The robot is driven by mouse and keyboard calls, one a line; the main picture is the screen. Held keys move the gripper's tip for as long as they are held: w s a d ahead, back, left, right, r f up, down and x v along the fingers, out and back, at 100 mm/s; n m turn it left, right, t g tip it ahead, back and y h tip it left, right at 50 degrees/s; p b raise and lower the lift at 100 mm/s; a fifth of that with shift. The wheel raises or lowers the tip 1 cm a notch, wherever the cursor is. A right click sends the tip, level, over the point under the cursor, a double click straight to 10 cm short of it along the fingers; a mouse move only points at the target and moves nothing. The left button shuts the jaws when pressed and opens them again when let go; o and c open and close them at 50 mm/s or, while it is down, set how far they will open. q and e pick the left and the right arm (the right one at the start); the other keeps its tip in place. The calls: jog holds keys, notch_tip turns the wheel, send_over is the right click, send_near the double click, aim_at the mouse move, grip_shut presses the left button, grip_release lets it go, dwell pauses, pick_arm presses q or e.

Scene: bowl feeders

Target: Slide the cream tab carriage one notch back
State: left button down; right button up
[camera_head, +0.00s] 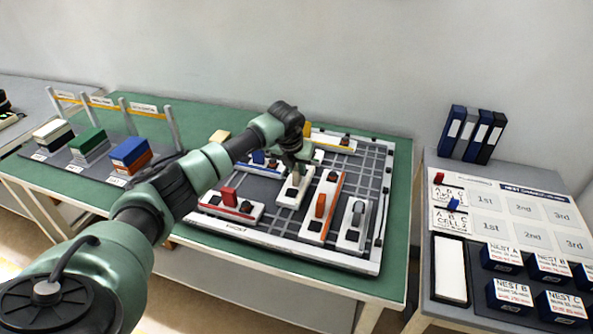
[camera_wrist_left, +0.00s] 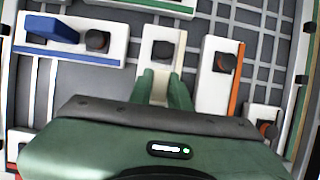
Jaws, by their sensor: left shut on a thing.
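The cream tab carriage (camera_head: 290,197) is a short pale block with a dark round knob, standing near the middle of the gridded board (camera_head: 270,222). In the left wrist view the carriage (camera_wrist_left: 163,36) points away from me, its knob beyond my fingers. My left gripper (camera_head: 297,172) comes down over it from behind the arm. In the wrist view the gripper's two green fingers (camera_wrist_left: 160,88) are shut on the cream tab (camera_wrist_left: 158,86), which shows between them. The tab's lower part is hidden by the gripper body. My right gripper is in neither view.
The orange-striped carriage (camera_head: 328,188) stands close on the right, the grey one (camera_head: 352,237) beyond it. The red carriage (camera_head: 240,210) is front left, the blue one (camera_wrist_left: 75,45) left. A yellow-striped carriage (camera_head: 342,147) lies at the back. Some grid behind the cream carriage is bare.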

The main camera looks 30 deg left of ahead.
aim_at(294, 188)
pick_arm(q)
jog(key=c, duration=1.6)
grip_release()
jog(key=shift+r, duration=0.1)
jog(key=shift+o, duration=1.4)
jog(key=shift+w, duration=0.1)
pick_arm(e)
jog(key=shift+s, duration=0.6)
pick_arm(q)
jog(key=b+v, duration=0.1)
jog(key=v, duration=0.6)
jog(key=shift+r, duration=0.25)
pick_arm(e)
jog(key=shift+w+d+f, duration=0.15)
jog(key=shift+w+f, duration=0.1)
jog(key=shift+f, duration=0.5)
